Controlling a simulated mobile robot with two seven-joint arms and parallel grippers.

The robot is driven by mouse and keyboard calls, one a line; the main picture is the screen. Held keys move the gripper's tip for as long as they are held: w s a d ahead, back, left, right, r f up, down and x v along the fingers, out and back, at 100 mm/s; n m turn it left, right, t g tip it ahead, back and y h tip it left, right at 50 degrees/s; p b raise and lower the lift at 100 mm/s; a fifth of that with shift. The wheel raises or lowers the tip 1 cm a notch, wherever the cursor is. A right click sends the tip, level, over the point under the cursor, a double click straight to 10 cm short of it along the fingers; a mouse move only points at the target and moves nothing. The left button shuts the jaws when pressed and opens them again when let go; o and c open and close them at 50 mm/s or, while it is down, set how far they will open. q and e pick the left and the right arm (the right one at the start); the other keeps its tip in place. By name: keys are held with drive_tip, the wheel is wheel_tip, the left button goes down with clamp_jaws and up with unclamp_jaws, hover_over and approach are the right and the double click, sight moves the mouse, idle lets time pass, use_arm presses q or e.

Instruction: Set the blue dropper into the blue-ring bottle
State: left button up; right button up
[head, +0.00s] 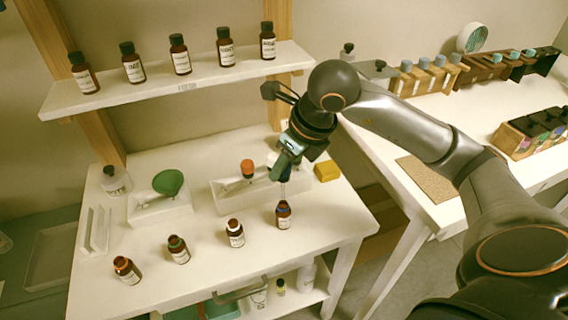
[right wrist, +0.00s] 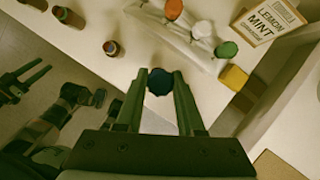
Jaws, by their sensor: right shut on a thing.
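My right gripper (head: 283,168) is shut on the blue dropper, whose dark blue bulb (right wrist: 160,82) shows between the fingers in the right wrist view. In the head view, its thin pale tube (head: 284,189) hangs below the fingers, roughly upright. The blue-ring bottle (head: 284,214), brown glass with a pale label, stands upright on the white table directly below. I cannot tell whether the tube's tip is inside its neck. In the right wrist view, the bulb hides this bottle. My left gripper (right wrist: 28,80) shows at the left edge there, fingers apart and empty.
Several brown bottles (head: 236,233) stand in a row to the left. Behind are a white rack with an orange-topped dropper (head: 247,168), a yellow block (head: 327,171) and a green bowl-like thing (head: 168,182). A shelf (head: 185,86) with capped bottles is above.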

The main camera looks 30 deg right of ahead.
sight(288, 179)
use_arm(q)
drive_tip(key=shift+w+d+r, duration=0.3)
use_arm(e)
drive_tip(key=shift+f, duration=0.1)
use_arm(q)
drive_tip(key=shift+f+b, duration=0.3)
drive_tip(key=shift+f, duration=0.05)
use_arm(e)
drive_tip(key=shift+f, duration=0.2)
use_arm(q)
drive_tip(key=shift+s+a+f, duration=0.1)
drive_tip(key=shift+a+f, duration=0.1)
use_arm(e)
drive_tip(key=shift+f, duration=0.1)
use_arm(q)
drive_tip(key=shift+f+b, duration=2.15)
drive_tip(key=shift+b, duration=0.15)
use_arm(e)
drive_tip(key=shift+f, duration=2.15)
use_arm(q)
drive_tip(key=shift+f, duration=0.1)
use_arm(e)
drive_tip(key=shift+f, duration=0.15)
